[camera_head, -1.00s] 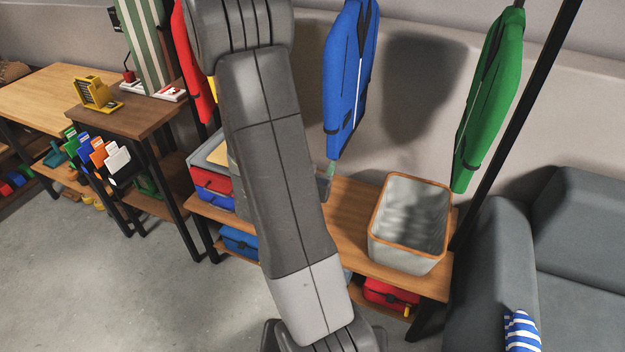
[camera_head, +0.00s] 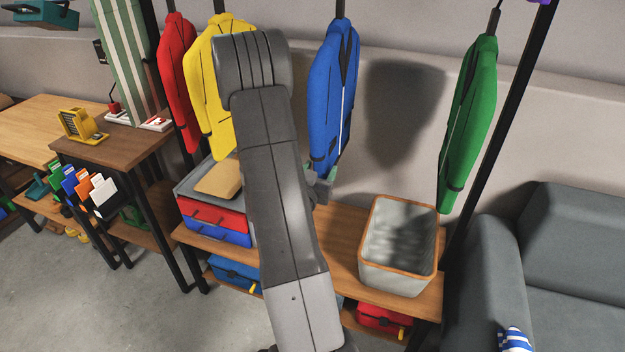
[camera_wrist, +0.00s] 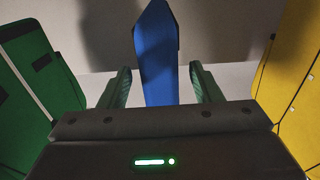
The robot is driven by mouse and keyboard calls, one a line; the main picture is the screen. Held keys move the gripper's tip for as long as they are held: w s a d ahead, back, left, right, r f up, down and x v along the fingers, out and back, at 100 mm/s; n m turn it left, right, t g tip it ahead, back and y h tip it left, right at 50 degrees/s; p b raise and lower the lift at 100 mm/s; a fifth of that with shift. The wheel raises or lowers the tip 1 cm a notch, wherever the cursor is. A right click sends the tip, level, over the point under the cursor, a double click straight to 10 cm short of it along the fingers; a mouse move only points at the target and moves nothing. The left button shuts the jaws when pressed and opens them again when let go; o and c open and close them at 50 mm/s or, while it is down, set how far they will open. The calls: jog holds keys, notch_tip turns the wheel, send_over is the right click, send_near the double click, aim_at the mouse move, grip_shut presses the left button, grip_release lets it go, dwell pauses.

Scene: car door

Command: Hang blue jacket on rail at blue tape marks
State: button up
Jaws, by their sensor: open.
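The blue jacket (camera_head: 334,92) hangs upright from a dark hanger stem that runs out of the top of the head view. In the wrist view the blue jacket (camera_wrist: 157,55) appears edge-on between the two green-padded fingers of my gripper (camera_wrist: 162,84). The fingers are spread apart, with visible gaps on both sides of it. In the head view my gripper is mostly hidden behind my arm; a finger shows beside the jacket's lower hem. I cannot tell whether it touches. The rail and blue tape marks are not visible.
A yellow jacket (camera_head: 213,85) and red jacket (camera_head: 178,80) hang to the left, a green jacket (camera_head: 468,120) to the right beside a black post (camera_head: 508,95). Below, a wooden bench (camera_head: 345,225) holds a grey bin (camera_head: 395,270) and a toolbox (camera_head: 215,222). A grey sofa (camera_head: 560,235) stands at right.

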jog(key=shift+x, duration=1.4)
jog(key=shift+s, duration=0.1)
jog(key=shift+c, duration=0.2)
grip_shut()
jog(key=shift+r, duration=0.35)
jog(key=shift+f+b, duration=0.35)
jog(key=shift+b, duration=0.3)
jog(key=shift+o, duration=0.2)
grip_release()
